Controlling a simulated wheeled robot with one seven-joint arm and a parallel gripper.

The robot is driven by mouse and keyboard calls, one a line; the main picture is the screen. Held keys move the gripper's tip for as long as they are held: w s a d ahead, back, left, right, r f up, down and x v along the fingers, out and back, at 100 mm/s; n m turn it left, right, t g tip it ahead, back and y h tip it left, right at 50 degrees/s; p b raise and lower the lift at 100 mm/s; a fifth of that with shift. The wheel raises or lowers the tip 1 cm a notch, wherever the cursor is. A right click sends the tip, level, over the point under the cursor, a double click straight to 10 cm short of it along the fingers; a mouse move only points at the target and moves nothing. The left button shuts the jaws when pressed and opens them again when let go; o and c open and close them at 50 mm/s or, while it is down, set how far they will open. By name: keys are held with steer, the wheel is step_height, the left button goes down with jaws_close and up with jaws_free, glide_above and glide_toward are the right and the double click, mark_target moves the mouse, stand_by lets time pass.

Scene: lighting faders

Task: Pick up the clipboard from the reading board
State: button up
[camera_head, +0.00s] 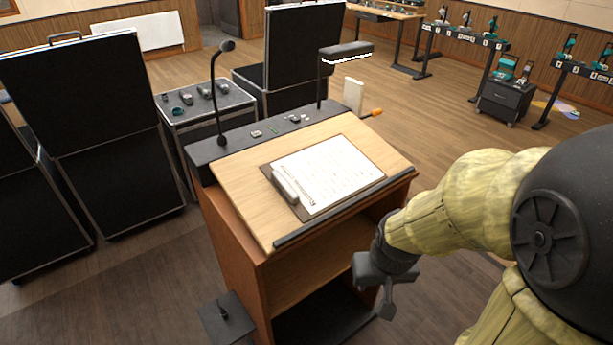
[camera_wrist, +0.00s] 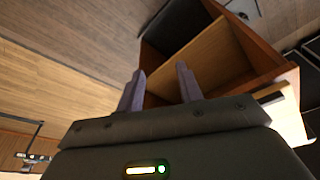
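The clipboard (camera_head: 325,176) lies flat on the slanted wooden reading board (camera_head: 243,211) of the lectern. It has a dark backing, a white printed sheet and a pale clip on its left side. My gripper (camera_head: 388,305) hangs to the right of the lectern, below the board's level and apart from the clipboard. In the wrist view the two fingers (camera_wrist: 160,88) stand apart with nothing between them. Behind them is the open lectern body (camera_wrist: 205,60) with its shelf. The clipboard does not show in the wrist view.
A dark ledge (camera_head: 345,208) runs along the board's lower edge. A gooseneck microphone (camera_head: 217,90) and a lamp (camera_head: 345,52) rise from the lectern's back panel. Black cases (camera_head: 115,125) stand at the left. A foot pedal (camera_head: 226,318) is on the floor.

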steer(key=shift+o, duration=1)
steer(key=shift+w+d, duration=0.15)
steer(key=shift+w, duration=0.25)
steer(key=w+a+f+n+t+y+p, duration=0.25)
steer(key=w+n+t+p, duration=0.4)
steer(key=w, duration=0.55)
steer(key=s+a+r+t+y+p, duration=0.1)
steer(key=a+r+t+y+p, duration=0.3)
steer(key=t+y+p, duration=0.2)
steer(key=shift+s+r+y, duration=0.3)
steer(key=shift+r+y, duration=0.05)
steer(key=shift+y, duration=0.4)
steer(key=shift+w+a, duration=0.1)
steer(key=shift+a, duration=0.05)
